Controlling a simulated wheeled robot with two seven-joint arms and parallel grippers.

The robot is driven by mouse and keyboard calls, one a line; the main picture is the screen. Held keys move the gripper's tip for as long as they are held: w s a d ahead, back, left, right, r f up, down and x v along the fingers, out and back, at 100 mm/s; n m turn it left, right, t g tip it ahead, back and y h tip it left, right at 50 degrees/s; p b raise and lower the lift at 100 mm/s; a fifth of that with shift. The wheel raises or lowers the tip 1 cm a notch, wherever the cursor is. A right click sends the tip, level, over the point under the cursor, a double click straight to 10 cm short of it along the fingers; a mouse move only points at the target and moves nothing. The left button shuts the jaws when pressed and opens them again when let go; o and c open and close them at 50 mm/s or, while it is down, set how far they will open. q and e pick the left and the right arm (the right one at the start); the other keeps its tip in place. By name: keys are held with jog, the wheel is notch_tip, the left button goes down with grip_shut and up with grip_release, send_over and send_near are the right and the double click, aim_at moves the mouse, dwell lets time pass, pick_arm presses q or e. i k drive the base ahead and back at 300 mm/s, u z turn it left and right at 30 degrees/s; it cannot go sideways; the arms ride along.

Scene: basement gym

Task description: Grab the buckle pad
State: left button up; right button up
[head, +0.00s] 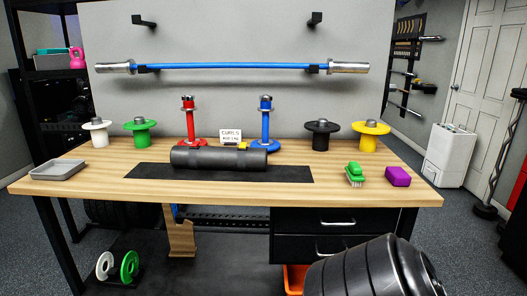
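A thick dark grey cylindrical pad (218,158) lies on its side on a black mat (290,174) in the middle of the wooden workbench; it looks like the buckle pad. Its long side runs left to right. No buckle can be made out clearly on it. A small yellow piece (242,146) shows just behind its right half. Nothing is holding the pad. Neither of my grippers is in view.
On the workbench (100,178) a red stand (190,125), a blue stand (265,125) and a small card (231,136) stand behind the pad. Coloured plates stand at both sides. A grey tray (58,170), green brush (355,174) and purple block (398,176) sit further out.

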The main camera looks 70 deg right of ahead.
aim_at(215, 157)
jog(key=z, duration=1.1)
jog(key=i, duration=0.9)
jog(key=z, duration=0.85)
